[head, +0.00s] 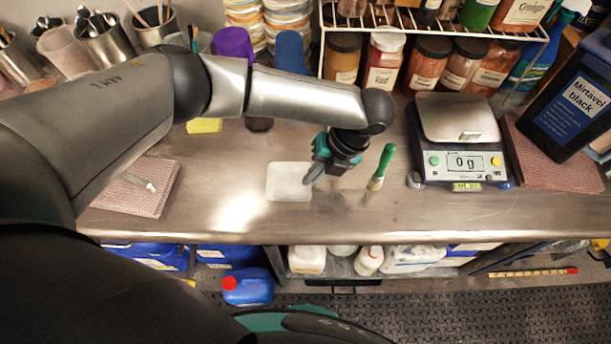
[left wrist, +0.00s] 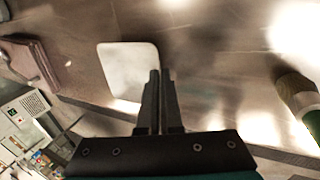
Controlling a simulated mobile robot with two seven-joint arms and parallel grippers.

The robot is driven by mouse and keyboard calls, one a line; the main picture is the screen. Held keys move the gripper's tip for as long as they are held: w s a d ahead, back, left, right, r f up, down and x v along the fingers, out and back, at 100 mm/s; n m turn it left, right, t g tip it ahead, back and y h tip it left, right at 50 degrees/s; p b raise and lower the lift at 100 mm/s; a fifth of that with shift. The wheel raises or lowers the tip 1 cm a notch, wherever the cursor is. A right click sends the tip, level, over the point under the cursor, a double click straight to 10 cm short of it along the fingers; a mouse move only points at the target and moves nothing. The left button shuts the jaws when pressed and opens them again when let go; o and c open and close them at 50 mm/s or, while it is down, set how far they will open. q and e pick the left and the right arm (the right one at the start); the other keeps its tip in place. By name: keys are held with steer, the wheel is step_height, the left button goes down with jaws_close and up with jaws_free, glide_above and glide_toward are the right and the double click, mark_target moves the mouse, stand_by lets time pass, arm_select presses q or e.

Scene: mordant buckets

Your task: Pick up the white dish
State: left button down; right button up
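The white dish (head: 289,181) is a flat, pale, rounded square lying on the steel worktop (head: 235,212), left of centre. My left gripper (head: 309,181) points down over the dish's right edge in the head view. In the left wrist view, the dish (left wrist: 122,68) lies just to the left of the fingertips (left wrist: 161,73). The two fingers are close together with nothing visible between them. I cannot tell whether they touch the dish. My right gripper is not in view.
A scale (head: 461,168) reading 0 g is further right. A folded reddish cloth (head: 133,188) lies at the left. Jars (head: 386,62) and cups (head: 233,45) line the back. The worktop's front edge (head: 330,238) is near the dish.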

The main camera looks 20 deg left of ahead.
arm_select(q)
step_height(320, 180, up, 20)
steer(key=p, duration=0.3)
